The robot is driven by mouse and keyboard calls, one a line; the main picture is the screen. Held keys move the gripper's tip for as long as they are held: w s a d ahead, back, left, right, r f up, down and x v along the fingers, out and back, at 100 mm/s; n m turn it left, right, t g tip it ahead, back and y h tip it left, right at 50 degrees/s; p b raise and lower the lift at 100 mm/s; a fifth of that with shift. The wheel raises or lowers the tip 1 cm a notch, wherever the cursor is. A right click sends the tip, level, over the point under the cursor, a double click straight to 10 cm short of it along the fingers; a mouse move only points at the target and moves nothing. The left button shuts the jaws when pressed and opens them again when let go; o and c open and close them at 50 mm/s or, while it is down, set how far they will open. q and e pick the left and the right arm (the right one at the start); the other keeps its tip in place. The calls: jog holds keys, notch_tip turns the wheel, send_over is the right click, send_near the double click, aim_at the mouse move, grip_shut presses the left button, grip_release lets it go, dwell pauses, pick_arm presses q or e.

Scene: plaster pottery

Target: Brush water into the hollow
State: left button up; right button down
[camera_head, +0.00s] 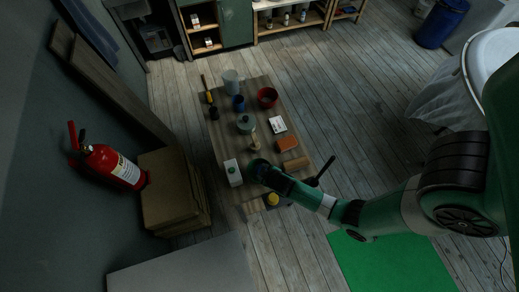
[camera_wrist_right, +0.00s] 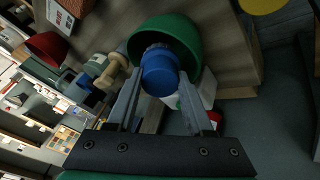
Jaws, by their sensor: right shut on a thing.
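My right gripper (camera_head: 259,169) comes in from the right over the near end of the wooden table (camera_head: 228,143). In the right wrist view, my right gripper (camera_wrist_right: 160,85) is shut on a blue cylindrical piece (camera_wrist_right: 160,74). A green rounded, bowl-like shape (camera_wrist_right: 182,33) lies just behind the blue piece; I cannot tell whether they are joined. A pale wooden turned piece (camera_wrist_right: 110,72) is beside it, and it also shows in the head view (camera_head: 255,143). No brush bristles can be made out. My left gripper is not in view.
On the table are a red bowl (camera_head: 267,97), a dark blue cup (camera_head: 239,104), a pale jug (camera_head: 232,80), a green-topped pot (camera_head: 246,124), a white card (camera_head: 277,125), an orange-brown block (camera_head: 286,144), a white box (camera_head: 233,173) and a yellow piece (camera_head: 273,199). Cardboard (camera_head: 172,190) stands left.

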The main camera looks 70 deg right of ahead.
jog(key=shift+r+p, duration=2.45)
jog(key=shift+r, duration=0.55)
notch_tip(320, 180, up, 2)
jog(key=shift+r+p, duration=0.2)
jog(key=shift+p, duration=0.95)
jog(key=shift+r, duration=0.8)
jog(key=shift+w, duration=0.1)
